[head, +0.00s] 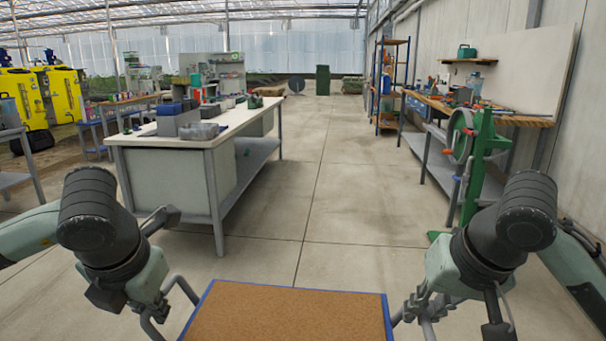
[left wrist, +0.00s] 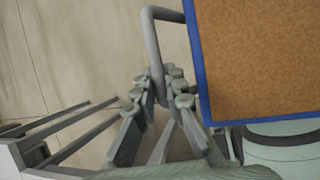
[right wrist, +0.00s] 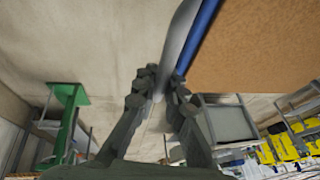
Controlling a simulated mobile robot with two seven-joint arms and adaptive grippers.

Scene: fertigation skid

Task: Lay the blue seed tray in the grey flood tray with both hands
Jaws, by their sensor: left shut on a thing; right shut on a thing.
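The blue seed tray (head: 290,315) is blue-rimmed with a flat brown fill. It is held in front of me at the bottom of the head view, its near part cut off. My left gripper (head: 160,308) is shut on a grey bar handle (left wrist: 151,42) at the tray's left side. My right gripper (head: 424,306) is shut on the grey handle (right wrist: 178,45) at its right side. The tray's rim also shows in the left wrist view (left wrist: 198,60) and right wrist view (right wrist: 202,36). I cannot single out the grey flood tray with certainty.
A white-topped bench (head: 220,128) stands ahead left, with grey and blue containers (head: 178,120) and a low grey box (head: 199,131) on it. A wooden workbench (head: 470,104) and green stand (head: 478,170) are on the right. The concrete aisle (head: 325,160) between is clear.

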